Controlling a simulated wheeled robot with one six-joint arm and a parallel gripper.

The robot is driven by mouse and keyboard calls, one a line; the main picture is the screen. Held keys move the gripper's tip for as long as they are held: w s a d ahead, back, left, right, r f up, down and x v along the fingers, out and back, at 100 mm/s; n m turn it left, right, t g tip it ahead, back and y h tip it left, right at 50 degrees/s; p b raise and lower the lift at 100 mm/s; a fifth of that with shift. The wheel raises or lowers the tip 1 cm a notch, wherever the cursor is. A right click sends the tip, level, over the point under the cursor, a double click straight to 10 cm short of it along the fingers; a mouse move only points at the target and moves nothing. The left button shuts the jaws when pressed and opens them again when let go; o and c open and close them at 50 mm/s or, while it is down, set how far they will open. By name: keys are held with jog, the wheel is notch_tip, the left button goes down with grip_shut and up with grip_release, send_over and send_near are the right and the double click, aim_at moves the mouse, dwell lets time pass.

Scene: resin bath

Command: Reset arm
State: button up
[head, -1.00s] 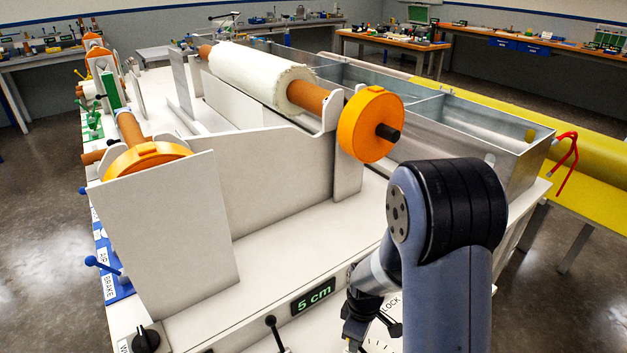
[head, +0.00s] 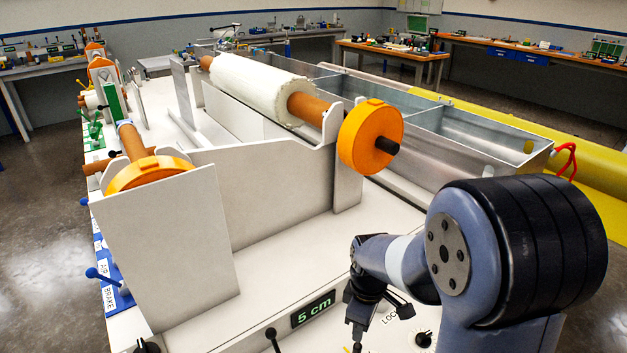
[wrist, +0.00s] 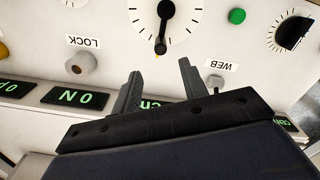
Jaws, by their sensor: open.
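My gripper (wrist: 162,88) is open and empty in the wrist view, its two dark fingers apart in front of the machine's control panel (wrist: 120,50). Between and beyond the fingertips is a white dial with a black pointer (wrist: 161,35). In the head view my gripper (head: 368,325) hangs low at the front right of the machine, above the panel, to the right of the green "5 cm" display (head: 313,309). My bent arm fills the lower right and hides part of the panel.
The panel has a LOCK knob (wrist: 80,63), a WEB toggle (wrist: 215,83), a green button (wrist: 237,16) and lit displays. A white upright plate (head: 170,250) stands at left.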

aim_at(360, 345)
notch_tip(360, 345, down, 11)
jog(key=shift+s+b, duration=0.1)
jog(key=shift+b, duration=0.6)
jog(key=shift+w+d+r+m, duration=0.15)
jog(key=shift+w+r+m, duration=0.05)
jog(key=shift+m, duration=0.2)
jog(key=shift+w+d+m+p, duration=0.2)
jog(key=shift+d+m+p, duration=0.25)
jog(key=shift+m, duration=0.45)
